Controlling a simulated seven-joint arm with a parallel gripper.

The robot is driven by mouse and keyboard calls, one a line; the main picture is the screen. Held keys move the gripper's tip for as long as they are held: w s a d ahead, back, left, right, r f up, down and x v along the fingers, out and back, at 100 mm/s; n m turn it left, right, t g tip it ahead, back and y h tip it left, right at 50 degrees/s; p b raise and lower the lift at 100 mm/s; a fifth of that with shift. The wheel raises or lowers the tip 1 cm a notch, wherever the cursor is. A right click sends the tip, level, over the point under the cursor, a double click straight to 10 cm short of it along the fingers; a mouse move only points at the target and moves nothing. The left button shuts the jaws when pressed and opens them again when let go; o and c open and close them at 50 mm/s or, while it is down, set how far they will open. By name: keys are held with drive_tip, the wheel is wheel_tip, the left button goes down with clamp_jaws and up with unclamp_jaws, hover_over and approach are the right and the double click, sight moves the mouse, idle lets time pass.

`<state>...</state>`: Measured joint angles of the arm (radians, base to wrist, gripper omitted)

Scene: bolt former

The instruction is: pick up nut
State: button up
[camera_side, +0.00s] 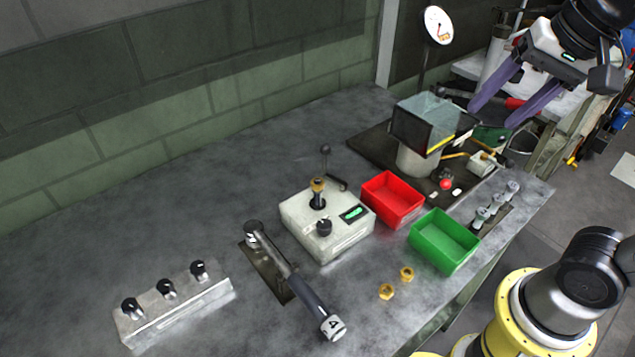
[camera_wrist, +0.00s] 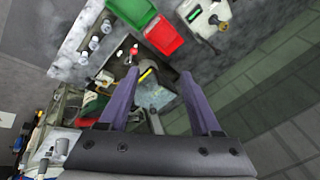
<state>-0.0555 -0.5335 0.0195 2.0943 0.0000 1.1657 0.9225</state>
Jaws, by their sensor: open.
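Two brass nuts lie on the grey bench in the side view, one nearer the front (camera_side: 387,291) and one just behind it to the right (camera_side: 407,273). A similar brass piece (camera_side: 318,185) sits on a post on top of the white control box (camera_side: 326,222). My gripper (camera_side: 493,114) is at the upper right, raised by the hopper and far from the loose nuts. Its two purple fingers are spread with nothing between them; they also show in the wrist view (camera_wrist: 160,75). I cannot make out the loose nuts in the wrist view.
A red bin (camera_side: 392,199) and a green bin (camera_side: 444,241) stand between my gripper and the nuts. A glass-sided hopper (camera_side: 424,125) stands close to my fingers. A long-handled lever (camera_side: 300,287) lies left of the nuts. The bench's right edge is near them.

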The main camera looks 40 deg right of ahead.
drive_tip(key=w+a+r+m+g, duration=0.1)
drive_tip(key=w+a+r+m, duration=0.2)
drive_tip(key=w, duration=0.4)
drive_tip(key=m+g, duration=0.2)
drive_tip(key=g, duration=0.2)
hover_over(319, 180)
drive_tip(key=f, duration=1.6)
drive_tip(key=shift+s+f, duration=0.2)
drive_tip(key=shift+s, duration=0.05)
drive_tip(key=shift+w+f, duration=0.15)
drive_tip(key=shift+f, duration=1.2)
drive_tip(key=shift+w+f, duration=0.1)
drive_tip(key=shift+f, duration=1.25)
clamp_jaws()
